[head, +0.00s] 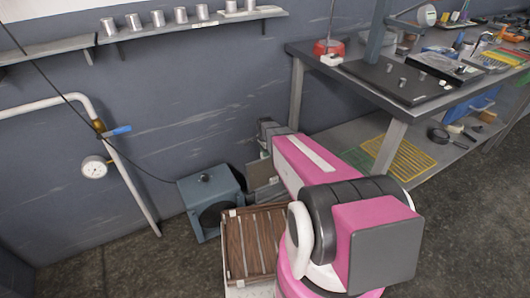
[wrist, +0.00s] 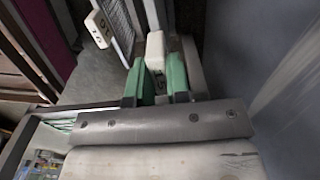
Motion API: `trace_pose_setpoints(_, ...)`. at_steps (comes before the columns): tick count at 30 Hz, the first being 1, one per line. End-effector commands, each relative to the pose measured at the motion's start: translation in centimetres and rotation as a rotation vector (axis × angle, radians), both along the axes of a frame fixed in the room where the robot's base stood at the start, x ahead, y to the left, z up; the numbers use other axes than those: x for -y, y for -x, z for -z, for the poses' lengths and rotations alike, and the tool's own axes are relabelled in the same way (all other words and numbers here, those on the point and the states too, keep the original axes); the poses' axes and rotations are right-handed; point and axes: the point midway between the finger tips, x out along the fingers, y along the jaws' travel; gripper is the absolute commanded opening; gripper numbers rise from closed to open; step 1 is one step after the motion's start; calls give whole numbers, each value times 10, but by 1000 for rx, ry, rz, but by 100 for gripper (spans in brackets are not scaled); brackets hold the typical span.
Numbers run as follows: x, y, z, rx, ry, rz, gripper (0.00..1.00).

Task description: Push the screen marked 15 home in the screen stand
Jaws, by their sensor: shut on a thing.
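In the wrist view my gripper (wrist: 157,72) has its two green-padded fingers closed around a pale, blocky grip (wrist: 155,48). The grip looks like the handle of a screen. I cannot read a number on it, so I cannot tell whether it is the screen marked 15. To its left is a mesh screen (wrist: 119,24) with a white tab (wrist: 98,28) bearing dark marks. I cannot make out the stand clearly, nor how deep the held screen sits. In the head view my arm hides the gripper and the held thing.
In the head view a blue-grey box (head: 208,190) with a dark round opening stands by the wall. A slatted brown rack (head: 252,240) is in front of it. A workbench (head: 340,70) with a lower shelf stands at right. A pipe with a gauge (head: 94,169) runs at left.

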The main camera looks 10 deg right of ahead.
Motion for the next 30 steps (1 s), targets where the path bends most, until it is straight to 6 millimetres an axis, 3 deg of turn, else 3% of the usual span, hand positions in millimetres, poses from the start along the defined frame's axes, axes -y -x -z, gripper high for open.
trace_pose_setpoints(30, 0, 0, 10, 1, 0, 0, 0)
